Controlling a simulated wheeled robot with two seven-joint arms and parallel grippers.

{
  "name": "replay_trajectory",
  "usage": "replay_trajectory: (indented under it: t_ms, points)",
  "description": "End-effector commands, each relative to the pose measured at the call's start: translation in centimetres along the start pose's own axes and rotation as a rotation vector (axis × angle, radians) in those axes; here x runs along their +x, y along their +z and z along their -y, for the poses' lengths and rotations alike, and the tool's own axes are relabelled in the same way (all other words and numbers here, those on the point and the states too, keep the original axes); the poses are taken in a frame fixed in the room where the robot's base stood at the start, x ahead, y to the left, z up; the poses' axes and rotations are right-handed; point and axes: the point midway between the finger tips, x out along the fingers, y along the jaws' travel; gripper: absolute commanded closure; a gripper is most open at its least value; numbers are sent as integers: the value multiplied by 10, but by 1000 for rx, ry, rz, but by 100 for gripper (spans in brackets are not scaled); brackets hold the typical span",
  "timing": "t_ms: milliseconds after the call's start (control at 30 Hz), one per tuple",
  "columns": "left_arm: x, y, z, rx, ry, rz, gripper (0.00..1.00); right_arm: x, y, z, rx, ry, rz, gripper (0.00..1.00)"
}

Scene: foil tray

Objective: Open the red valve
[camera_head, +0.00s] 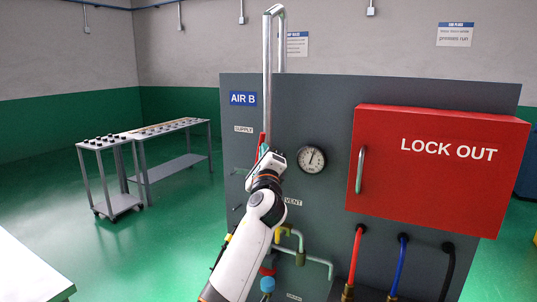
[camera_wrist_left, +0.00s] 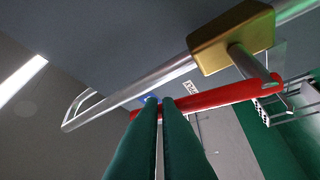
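The red valve handle (camera_head: 262,140) stands upright on the grey panel under the AIR B sign, just above my left gripper (camera_head: 270,158). In the left wrist view the long red handle (camera_wrist_left: 220,96) runs across the picture from a brass valve body (camera_wrist_left: 230,38) on a silver pipe. My left gripper's two green fingers (camera_wrist_left: 159,103) lie close together with only a narrow gap. Their tips overlap the handle near its free end; I cannot tell whether they touch it. Nothing shows held between them. My right gripper is not in view.
A pressure gauge (camera_head: 312,159) and a red LOCK OUT box (camera_head: 440,170) are on the panel right of my gripper. A vertical silver pipe (camera_head: 267,85) rises above it. A cart (camera_head: 118,203) and table stand far left.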

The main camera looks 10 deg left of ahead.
Motion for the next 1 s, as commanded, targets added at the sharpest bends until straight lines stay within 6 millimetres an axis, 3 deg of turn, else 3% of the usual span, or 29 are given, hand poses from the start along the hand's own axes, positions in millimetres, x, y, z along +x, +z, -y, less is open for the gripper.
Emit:
replay_trajectory:
  t_ms: [300, 1000]
  points:
    - [7, -10, -3, 0, 9, 0, 100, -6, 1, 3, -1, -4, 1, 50]
    - [8, -12, -1, 0, 7, 0, 100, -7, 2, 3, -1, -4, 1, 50]
